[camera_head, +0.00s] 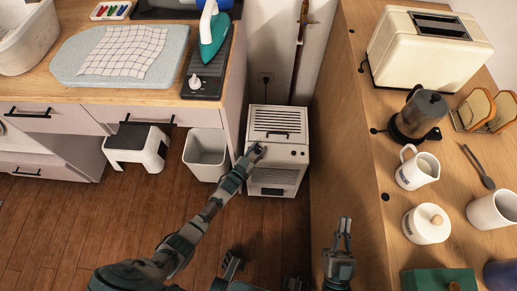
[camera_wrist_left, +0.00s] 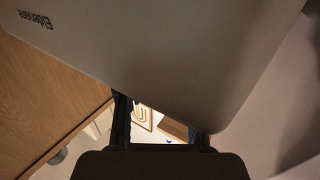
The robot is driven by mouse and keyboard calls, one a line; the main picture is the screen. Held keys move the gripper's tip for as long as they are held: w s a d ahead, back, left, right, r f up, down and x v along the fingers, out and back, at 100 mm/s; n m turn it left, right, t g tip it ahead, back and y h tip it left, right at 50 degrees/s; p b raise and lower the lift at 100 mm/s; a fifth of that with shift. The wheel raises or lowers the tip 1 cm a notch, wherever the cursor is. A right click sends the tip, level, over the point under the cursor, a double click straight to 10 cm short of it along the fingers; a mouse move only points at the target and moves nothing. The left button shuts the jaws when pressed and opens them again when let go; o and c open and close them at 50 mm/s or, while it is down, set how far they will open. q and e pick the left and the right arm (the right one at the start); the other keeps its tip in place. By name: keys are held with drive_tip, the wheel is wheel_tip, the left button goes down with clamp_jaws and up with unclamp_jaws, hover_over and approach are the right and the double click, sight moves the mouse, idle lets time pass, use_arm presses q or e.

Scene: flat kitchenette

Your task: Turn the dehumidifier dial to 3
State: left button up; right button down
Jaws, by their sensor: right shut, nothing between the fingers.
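The white dehumidifier (camera_head: 293,128) stands on the floor against the wall, with a slatted top, a dark handle and small round controls on its upper front. My left gripper (camera_head: 256,150) is at the upper left of that front and covers part of it. I cannot see the dial or its setting there. In the left wrist view a pale lettered panel (camera_wrist_left: 190,60) fills the top and hides the fingertips. The left fingers (camera_wrist_left: 160,130) stand apart, with a gap between them. My right gripper (camera_head: 343,228) is shut and empty, beside the right counter's side.
A white bin (camera_head: 206,152) stands just left of the dehumidifier, and a step stool (camera_head: 138,143) further left. The tall wooden counter side (camera_head: 345,130) bounds the right. Open wooden floor (camera_head: 90,220) lies at the lower left.

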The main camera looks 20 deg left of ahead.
use_arm(q)
drive_tip(key=o, duration=0.5)
drive_tip(key=shift+c, duration=0.2)
drive_tip(key=v, duration=1.2)
drive_tip(key=shift+f, duration=0.1)
